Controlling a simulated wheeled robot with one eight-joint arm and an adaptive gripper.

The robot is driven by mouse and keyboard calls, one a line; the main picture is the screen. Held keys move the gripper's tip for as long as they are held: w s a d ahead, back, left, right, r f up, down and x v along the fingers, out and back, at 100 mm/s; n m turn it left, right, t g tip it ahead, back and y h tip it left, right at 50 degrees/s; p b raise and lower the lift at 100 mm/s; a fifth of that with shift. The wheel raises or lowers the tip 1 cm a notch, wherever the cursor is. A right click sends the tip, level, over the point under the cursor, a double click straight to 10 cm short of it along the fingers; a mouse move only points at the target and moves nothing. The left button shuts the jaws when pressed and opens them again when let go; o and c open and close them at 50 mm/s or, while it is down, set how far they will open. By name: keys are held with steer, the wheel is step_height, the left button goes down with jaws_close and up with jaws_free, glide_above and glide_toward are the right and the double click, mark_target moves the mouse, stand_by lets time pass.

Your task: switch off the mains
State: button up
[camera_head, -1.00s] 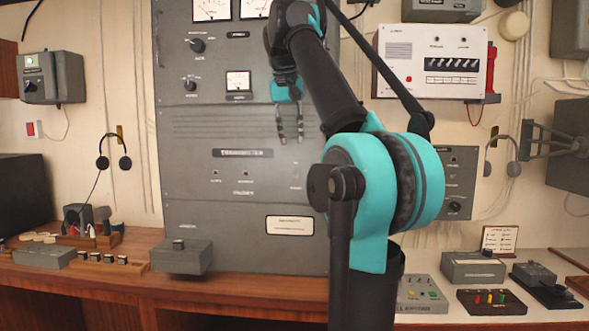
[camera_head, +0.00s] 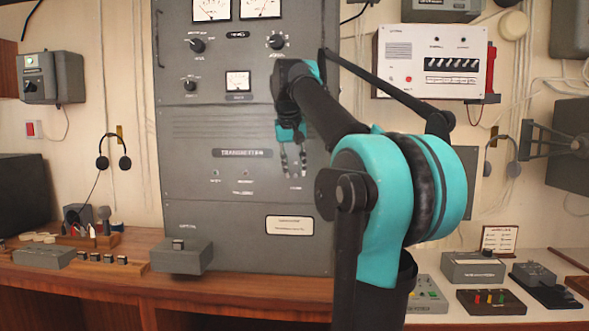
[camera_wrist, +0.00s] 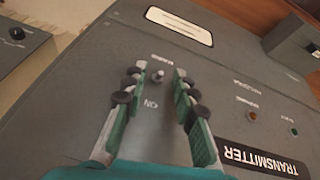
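The mains switch (camera_wrist: 158,75) is a small pale toggle on the grey transmitter panel (camera_head: 240,205). In the wrist view it shows between my fingertips, with a MAINS label on one side and an ON label on the other. My gripper (camera_wrist: 155,82) is open, with one finger on each side of the toggle and a gap to both. I cannot tell how far the tips are from the panel. In the head view my gripper (camera_head: 293,172) is in front of the panel's right part and hides the toggle. The lever's direction is unclear.
Two small indicators (camera_wrist: 252,116) sit beside the TRANSMITTER plate (camera_wrist: 262,158) on the same panel. A white alarm panel (camera_head: 430,62) hangs at right. The panel around the switch is flat and mostly bare.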

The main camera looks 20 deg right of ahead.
steer(key=shift+c, duration=0.4)
jaws_close()
steer(key=shift+s, duration=0.1)
steer(key=t, duration=0.1)
steer(key=f+t+h, duration=0.1)
steer(key=t, duration=0.1)
steer(key=s+t, duration=0.1)
steer(key=shift+a+f+h, duration=0.2)
steer(key=shift+a+h, duration=0.1)
steer(key=shift+f+t+h, duration=0.45)
steer(key=shift+t+h, duration=0.1)
steer(key=shift+t, duration=0.65)
steer(key=shift+f+t+h, duration=0.4)
steer(key=shift+t+h, duration=0.15)
steer(key=shift+t, duration=0.65)
steer(key=shift+s, duration=0.1)
steer(key=shift+o, duration=0.4)
jaws_free()
